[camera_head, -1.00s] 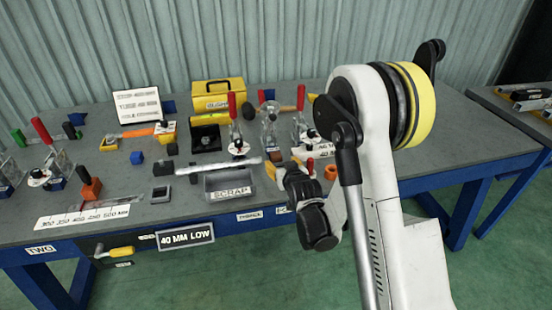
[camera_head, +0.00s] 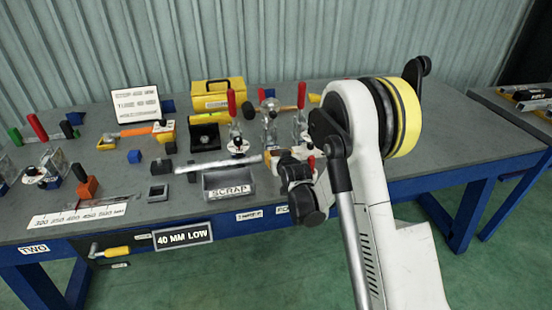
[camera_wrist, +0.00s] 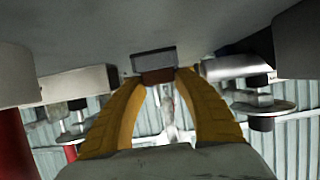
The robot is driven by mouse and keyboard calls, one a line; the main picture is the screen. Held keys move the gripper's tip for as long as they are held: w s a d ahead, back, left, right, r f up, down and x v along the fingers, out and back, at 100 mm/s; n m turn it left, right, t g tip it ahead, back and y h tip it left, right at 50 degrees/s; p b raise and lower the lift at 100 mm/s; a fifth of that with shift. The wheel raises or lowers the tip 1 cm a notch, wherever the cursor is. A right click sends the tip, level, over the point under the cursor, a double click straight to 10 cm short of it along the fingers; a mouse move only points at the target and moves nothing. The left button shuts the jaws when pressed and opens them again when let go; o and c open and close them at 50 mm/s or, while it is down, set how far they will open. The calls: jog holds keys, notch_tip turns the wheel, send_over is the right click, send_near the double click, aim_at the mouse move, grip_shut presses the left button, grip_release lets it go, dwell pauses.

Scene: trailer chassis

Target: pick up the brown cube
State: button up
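The brown cube (camera_wrist: 157,77) shows in the wrist view as a small brown face between the tips of my gripper's two yellow fingers (camera_wrist: 160,83). The fingers are apart and lean inward, with a tip on each side of the brown face. I cannot tell whether they press on it. In the head view my gripper (camera_head: 297,165) is low over the table (camera_head: 400,142), right of the scrap tray. The cube cannot be made out there.
A grey block-like thing (camera_wrist: 153,61) shows just beyond the cube in the wrist view. The scrap tray (camera_head: 228,188) is left of my gripper. Toggle clamps with red handles (camera_head: 232,103) stand close behind. The table's right side is clear.

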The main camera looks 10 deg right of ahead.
jog(key=c, duration=0.6)
